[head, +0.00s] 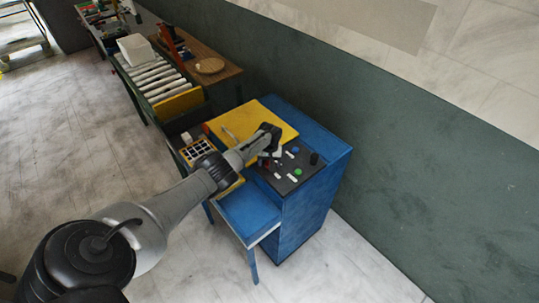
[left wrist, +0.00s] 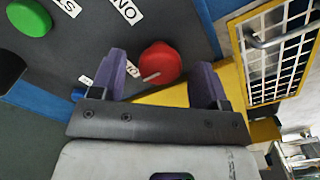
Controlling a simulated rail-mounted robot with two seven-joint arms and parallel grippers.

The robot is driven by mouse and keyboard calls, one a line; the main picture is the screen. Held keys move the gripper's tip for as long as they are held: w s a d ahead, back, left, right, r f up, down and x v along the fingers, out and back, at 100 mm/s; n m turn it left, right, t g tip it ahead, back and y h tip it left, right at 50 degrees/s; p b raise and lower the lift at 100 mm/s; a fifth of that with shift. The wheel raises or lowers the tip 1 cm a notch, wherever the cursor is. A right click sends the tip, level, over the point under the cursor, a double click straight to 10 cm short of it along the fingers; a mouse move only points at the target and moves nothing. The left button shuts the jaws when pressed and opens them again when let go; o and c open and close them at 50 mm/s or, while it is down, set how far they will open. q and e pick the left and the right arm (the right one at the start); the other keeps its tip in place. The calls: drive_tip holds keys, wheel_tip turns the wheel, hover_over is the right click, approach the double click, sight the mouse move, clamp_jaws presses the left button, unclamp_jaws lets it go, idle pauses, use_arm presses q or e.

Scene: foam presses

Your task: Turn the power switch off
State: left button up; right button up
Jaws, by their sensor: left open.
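The power switch looks to be a red rotary knob (left wrist: 158,60) with a white pointer mark, in the left wrist view. A white label (left wrist: 125,10) reading ON, turned over, is beside it. Another label (left wrist: 133,69) is partly hidden by a finger. My left gripper (left wrist: 160,78) is open, with its two purple fingers on either side of the knob in the picture; I cannot tell whether they touch it. In the head view the left gripper (head: 270,150) is over the dark control panel (head: 284,182) on the blue cabinet, covering the knob. My right gripper is not in view.
A green button (head: 297,171) and a black cylinder (head: 314,158) are on the panel. A yellow-framed grid (head: 197,149) and a roller conveyor (head: 155,78) lie left. A wall rises behind; floor in front is clear.

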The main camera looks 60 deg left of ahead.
sight(269, 163)
use_arm(q)
wheel_tip(269, 163, up, 6)
drive_tip(key=shift+r+p, duration=0.1)
drive_tip(key=shift+p, duration=1.15)
wheel_tip(269, 163, up, 7)
drive_tip(key=shift+r, duration=0.15)
